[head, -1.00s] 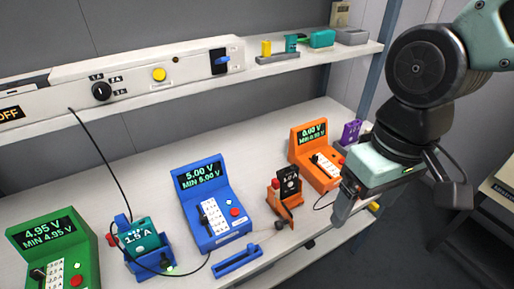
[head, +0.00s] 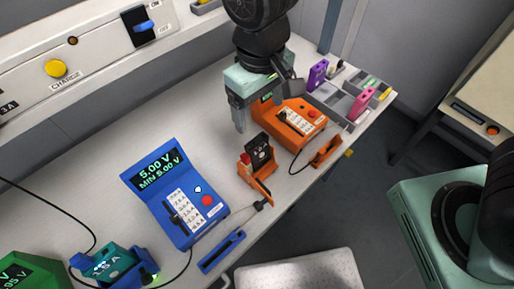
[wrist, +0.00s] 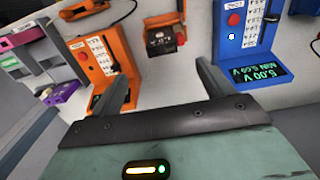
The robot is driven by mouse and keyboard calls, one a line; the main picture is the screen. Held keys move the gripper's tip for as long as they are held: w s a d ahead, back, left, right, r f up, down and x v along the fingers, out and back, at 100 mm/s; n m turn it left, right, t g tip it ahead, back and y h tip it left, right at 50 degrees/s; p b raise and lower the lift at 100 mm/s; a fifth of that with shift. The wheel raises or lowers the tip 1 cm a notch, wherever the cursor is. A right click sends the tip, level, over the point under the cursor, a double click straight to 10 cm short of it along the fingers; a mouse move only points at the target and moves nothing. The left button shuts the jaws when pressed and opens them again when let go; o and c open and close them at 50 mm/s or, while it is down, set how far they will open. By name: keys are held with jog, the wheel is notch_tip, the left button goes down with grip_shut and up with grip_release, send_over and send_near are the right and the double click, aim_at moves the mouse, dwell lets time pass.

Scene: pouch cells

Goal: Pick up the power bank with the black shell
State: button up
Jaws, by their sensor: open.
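The power bank with the black shell (head: 260,154) stands upright in an orange holder (head: 257,178) on the bench, right of the blue meter. In the wrist view the black power bank (wrist: 160,38) is at the top middle, beyond the fingertips. My gripper (head: 243,120) is open and empty, pointing down above and behind the black power bank, apart from it. In the wrist view the two fingers of my gripper (wrist: 160,70) stand wide apart with bare bench between them.
An orange meter (head: 297,124) stands close right of my gripper and a blue meter (head: 178,200) stands to the left. A teal power bank (head: 105,262) sits in a blue holder. A grey tray (head: 337,97) with purple and pink items lies at the right end.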

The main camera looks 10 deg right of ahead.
aim_at(258, 142)
notch_tip(258, 142, down, 10)
jog(key=shift+a+f+p, duration=0.1)
jog(key=shift+f+p, duration=0.15)
jog(key=shift+p, duration=0.65)
jog(key=c, duration=1.1)
